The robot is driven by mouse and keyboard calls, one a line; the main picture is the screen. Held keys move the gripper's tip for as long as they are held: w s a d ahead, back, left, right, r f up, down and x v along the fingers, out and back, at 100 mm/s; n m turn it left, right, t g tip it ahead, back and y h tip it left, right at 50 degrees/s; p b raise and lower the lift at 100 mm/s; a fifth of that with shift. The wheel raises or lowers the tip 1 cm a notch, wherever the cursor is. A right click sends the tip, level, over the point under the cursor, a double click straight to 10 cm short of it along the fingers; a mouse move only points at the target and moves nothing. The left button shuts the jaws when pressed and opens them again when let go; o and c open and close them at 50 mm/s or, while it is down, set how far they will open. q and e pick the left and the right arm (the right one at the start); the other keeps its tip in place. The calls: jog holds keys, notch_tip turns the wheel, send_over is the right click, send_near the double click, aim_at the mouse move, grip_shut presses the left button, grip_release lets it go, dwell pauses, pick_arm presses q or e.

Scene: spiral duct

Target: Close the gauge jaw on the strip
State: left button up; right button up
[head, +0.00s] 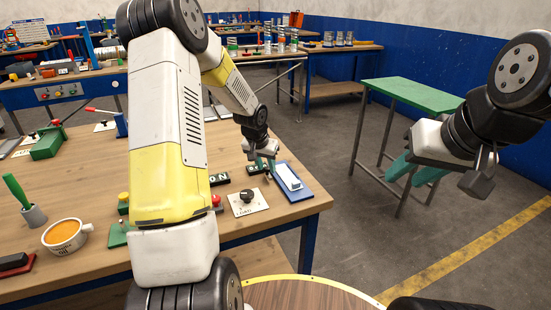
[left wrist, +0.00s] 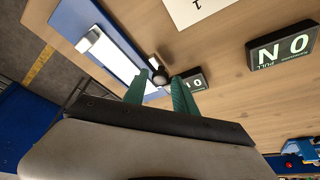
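The gauge's blue base (head: 308,192) lies flat near the table's right corner, with a white strip-like piece (head: 288,175) along it. In the left wrist view the blue base (left wrist: 75,20) and white piece (left wrist: 106,52) are at upper left. A small dark round part with a pale bar (left wrist: 160,75), perhaps the gauge jaw, shows between my left fingertips; contact cannot be told. My left gripper (head: 265,163) is at the base's left end, its green fingers apart (left wrist: 158,92). My right gripper (head: 412,172) hangs off the table, its green fingers apart, nothing visible between them.
Black ON plates (head: 219,179) and a white card with a knob (head: 247,199) lie left of the gauge. An orange-filled cup (head: 64,236) and green-handled tool (head: 17,190) stand at left. A green-topped stand (head: 415,95) is behind my right gripper.

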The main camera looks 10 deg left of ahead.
pick_arm(q)
grip_shut()
dwell(1.2)
